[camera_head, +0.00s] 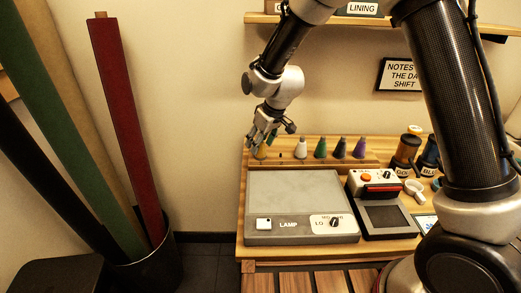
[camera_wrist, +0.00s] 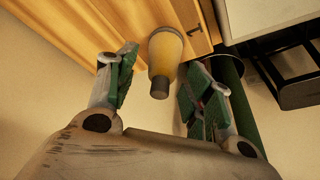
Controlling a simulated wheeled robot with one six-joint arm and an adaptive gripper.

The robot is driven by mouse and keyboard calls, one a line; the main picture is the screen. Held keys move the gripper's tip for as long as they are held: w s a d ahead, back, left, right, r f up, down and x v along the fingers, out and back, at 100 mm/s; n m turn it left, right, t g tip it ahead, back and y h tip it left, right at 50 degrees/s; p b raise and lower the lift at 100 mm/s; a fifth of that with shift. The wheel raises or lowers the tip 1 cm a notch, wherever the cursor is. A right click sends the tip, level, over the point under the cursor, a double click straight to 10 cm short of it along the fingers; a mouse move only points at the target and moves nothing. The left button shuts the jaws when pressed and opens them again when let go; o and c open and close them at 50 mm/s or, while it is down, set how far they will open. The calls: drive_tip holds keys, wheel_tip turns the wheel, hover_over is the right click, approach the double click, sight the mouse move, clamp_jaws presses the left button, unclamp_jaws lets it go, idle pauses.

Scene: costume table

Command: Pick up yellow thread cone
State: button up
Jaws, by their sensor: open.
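The yellow thread cone (camera_wrist: 166,52) shows in the wrist view between the two fingers of my open gripper (camera_wrist: 158,85). Its grey narrow end points toward the palm, and I see a gap on both sides of the cone. In the head view my gripper (camera_head: 262,143) is over the left end of the wooden cone rack (camera_head: 330,164). There the yellow cone (camera_head: 260,154) is mostly hidden behind the fingers, with only a bit of yellow showing.
White (camera_head: 301,149), green (camera_head: 321,149), dark (camera_head: 340,150) and purple (camera_head: 359,149) cones stand to the right on the rack. A grey lamp panel (camera_head: 290,190) lies in front. A bin of fabric rolls (camera_head: 150,262) stands left of the table.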

drive_tip(key=shift+c, duration=0.4)
drive_tip(key=c, duration=0.9)
